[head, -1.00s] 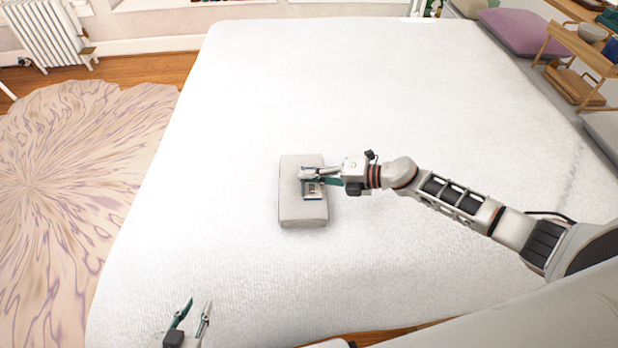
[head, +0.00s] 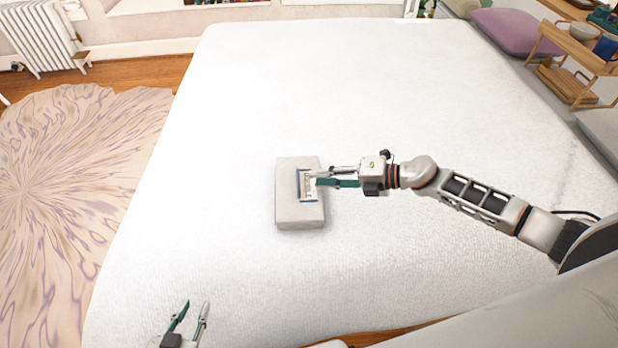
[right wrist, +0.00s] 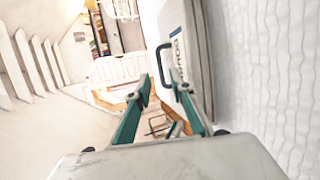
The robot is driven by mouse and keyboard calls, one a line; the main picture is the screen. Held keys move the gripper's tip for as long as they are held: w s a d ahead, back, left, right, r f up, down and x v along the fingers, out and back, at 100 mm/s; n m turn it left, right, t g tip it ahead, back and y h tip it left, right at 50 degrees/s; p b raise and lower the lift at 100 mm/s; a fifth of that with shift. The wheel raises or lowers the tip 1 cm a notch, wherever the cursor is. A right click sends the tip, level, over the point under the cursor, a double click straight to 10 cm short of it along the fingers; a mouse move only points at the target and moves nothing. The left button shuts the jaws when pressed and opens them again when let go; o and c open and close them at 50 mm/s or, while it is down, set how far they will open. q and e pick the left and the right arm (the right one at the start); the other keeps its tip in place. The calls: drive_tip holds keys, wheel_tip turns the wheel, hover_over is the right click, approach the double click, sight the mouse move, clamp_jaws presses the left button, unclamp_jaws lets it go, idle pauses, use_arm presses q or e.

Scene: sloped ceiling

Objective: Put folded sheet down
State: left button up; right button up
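The folded sheet (head: 298,212) is a pale grey, flat, boxy bundle with a white label edged in dark blue (head: 308,185). It lies on the white bed, in the middle of the head view. My right gripper (head: 318,177) is open, with its fingertips at the right part of the sheet near the label. In the right wrist view the fingers (right wrist: 158,82) stand apart with nothing clamped between them, and the sheet (right wrist: 190,35) is beside them at upper right. I cannot tell whether a fingertip touches it. My left gripper (head: 192,308) is open and empty at the bed's near left.
The white bed (head: 400,90) is wide and clear around the sheet. A patterned rug (head: 70,180) and a radiator (head: 40,38) are at left. A purple cushion (head: 512,30) and a wooden shelf unit (head: 580,50) are at right.

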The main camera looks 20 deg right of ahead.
drive_tip(key=v, duration=0.6)
drive_tip(key=shift+d, duration=0.25)
drive_tip(key=shift+s, duration=0.1)
